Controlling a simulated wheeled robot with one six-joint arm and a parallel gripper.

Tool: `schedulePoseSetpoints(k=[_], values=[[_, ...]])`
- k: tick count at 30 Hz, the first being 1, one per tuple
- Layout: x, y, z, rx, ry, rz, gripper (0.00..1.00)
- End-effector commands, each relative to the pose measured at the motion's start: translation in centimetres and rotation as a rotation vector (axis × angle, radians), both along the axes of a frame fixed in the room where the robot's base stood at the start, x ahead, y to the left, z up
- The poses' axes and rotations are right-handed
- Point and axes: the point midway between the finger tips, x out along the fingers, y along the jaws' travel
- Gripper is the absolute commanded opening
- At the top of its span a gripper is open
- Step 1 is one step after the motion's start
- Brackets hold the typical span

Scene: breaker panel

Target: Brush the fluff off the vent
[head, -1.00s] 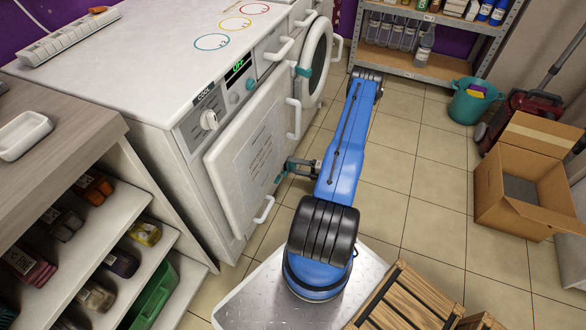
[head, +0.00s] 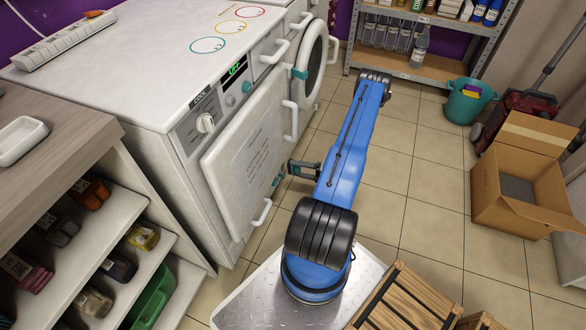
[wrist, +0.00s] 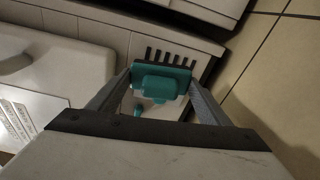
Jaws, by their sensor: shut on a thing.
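My gripper (head: 281,176) is low beside the front of the white machine (head: 150,75), near the handle at the bottom of its door. In the wrist view my gripper (wrist: 161,79) is shut on a teal brush (wrist: 160,88), with one finger on each side. The vent (wrist: 171,56) shows as several dark slots in a pale panel just beyond the brush. I cannot tell whether the brush touches it. I cannot make out any fluff. The head view does not show the vent.
The white door (head: 245,150) with its handles is close to the left of my arm. Open tiled floor (head: 400,165) lies to the right. A cardboard box (head: 520,185), a teal bucket (head: 468,103) and a wooden crate (head: 405,300) stand farther right.

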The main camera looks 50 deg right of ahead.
Motion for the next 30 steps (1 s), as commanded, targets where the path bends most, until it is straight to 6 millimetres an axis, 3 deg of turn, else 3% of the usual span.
schedulePoseSetpoints(k=[18, 30], values=[[-4.4, -1.9, 0.0, 0.0, 0.0, -0.002, 0.54], [-4.7, -1.9, 0.0, 0.0, 0.0, 0.0, 0.54]])
